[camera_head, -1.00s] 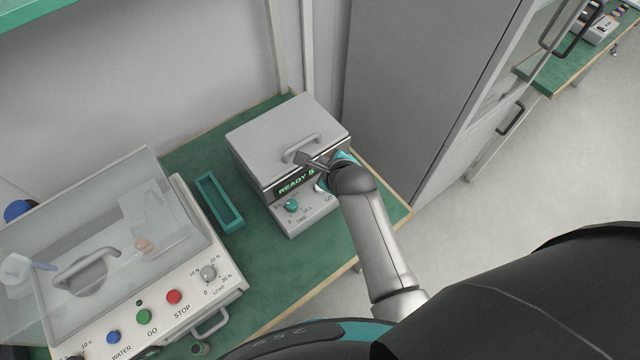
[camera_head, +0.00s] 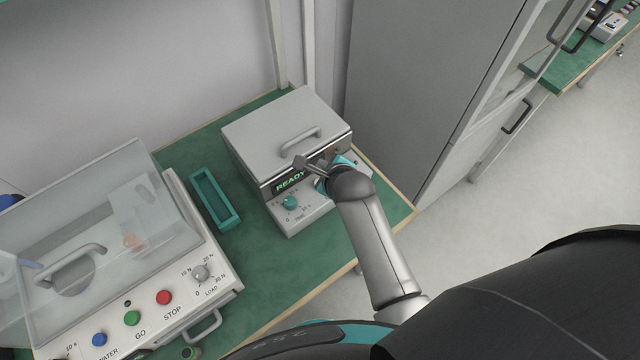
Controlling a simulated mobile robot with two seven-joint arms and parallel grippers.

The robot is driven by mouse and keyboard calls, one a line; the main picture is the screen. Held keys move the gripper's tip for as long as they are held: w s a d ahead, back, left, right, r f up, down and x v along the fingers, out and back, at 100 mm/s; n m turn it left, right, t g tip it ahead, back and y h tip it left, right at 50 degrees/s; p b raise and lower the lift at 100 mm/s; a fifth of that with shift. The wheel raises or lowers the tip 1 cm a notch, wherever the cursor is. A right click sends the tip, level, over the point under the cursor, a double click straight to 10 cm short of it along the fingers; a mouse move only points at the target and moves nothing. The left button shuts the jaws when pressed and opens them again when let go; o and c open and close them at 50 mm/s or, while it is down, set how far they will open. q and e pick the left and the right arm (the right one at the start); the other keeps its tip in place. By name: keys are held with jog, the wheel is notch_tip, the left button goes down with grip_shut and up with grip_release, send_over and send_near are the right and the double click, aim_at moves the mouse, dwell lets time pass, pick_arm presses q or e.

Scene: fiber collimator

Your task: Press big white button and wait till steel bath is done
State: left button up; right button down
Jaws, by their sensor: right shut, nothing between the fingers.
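The steel bath (camera_head: 285,143) is a grey box with a closed handled lid, standing on the green bench top. Its front display (camera_head: 291,180) reads READY, with the rest of the line hidden behind my gripper. A teal time knob (camera_head: 289,202) sits on the sloped panel below. My right gripper (camera_head: 303,163) is shut and empty in front of the right part of the bath's front. The gripper and wrist cover the right side of the panel, so the big white button is hidden. I cannot tell whether the gripper touches the bath. My left gripper is not in view.
A polishing machine (camera_head: 200,300) with a clear cover and blue, green and red buttons stands at the left. An empty teal tray (camera_head: 215,199) lies between it and the bath. A tall grey cabinet (camera_head: 420,90) stands right of the bench.

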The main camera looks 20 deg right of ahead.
notch_tip(320, 180, down, 4)
jog(key=shift+d+r+b, duration=0.15)
jog(key=shift+b, duration=1.1)
jog(key=shift+f, duration=0.35)
jog(key=shift+f+b, duration=0.3)
jog(key=shift+b, duration=0.1)
jog(key=shift+f, duration=0.4)
